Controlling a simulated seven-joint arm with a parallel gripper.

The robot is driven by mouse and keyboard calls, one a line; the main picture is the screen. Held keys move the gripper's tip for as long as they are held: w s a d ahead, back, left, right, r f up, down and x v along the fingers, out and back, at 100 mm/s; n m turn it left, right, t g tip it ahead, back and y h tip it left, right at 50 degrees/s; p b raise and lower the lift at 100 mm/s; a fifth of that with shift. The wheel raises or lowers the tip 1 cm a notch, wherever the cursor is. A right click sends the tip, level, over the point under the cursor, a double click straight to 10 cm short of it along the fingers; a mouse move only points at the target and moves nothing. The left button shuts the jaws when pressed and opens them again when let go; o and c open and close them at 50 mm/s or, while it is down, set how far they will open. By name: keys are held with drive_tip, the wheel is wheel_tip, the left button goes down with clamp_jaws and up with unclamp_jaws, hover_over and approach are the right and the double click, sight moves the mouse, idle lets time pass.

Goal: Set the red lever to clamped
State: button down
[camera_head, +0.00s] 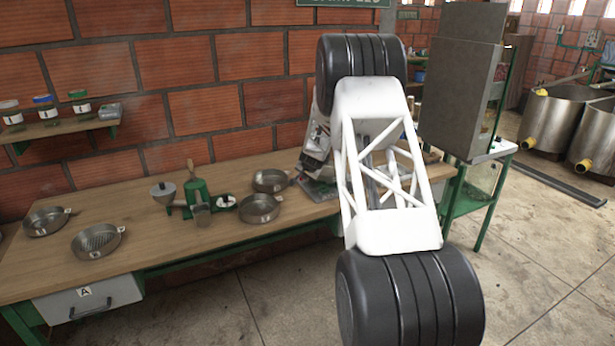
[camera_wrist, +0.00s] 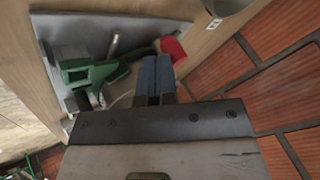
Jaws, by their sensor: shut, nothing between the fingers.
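A red piece (camera_wrist: 173,50), likely the lever's handle or knob, shows in the wrist view, beside a green metal device (camera_wrist: 92,74) on a grey plate (camera_wrist: 62,30). My gripper (camera_wrist: 157,62) is shut and empty, its blue fingertips just left of and below the red piece. I cannot tell whether they touch it. The lever's pivot and its exact setting are not clear. In the head view my white arm blocks part of the bench, and neither the red piece nor my gripper can be made out there.
The wooden bench (camera_head: 140,235) runs along the brick wall (camera_head: 240,90). It holds metal pans (camera_head: 97,240) and a green hand-cranked device (camera_head: 196,193). A grey panel (camera_head: 463,85) stands right of my arm. Steel tanks (camera_head: 555,118) stand at far right. The floor in front is clear.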

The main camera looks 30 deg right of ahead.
drive_tip(key=shift+w+a, duration=1.6)
drive_tip(key=shift+w, duration=0.2)
drive_tip(key=shift+w+a, duration=0.15)
drive_tip(key=shift+w, duration=0.05)
drive_tip(key=shift+a+r, duration=0.1)
drive_tip(key=shift+r, duration=0.1)
drive_tip(key=s+a+r, duration=0.3)
drive_tip(key=a+r, duration=0.1)
drive_tip(key=r, duration=0.3)
drive_tip(key=shift+s+a+r, duration=0.2)
drive_tip(key=shift+s+r, duration=0.15)
drive_tip(key=shift+s, duration=0.05)
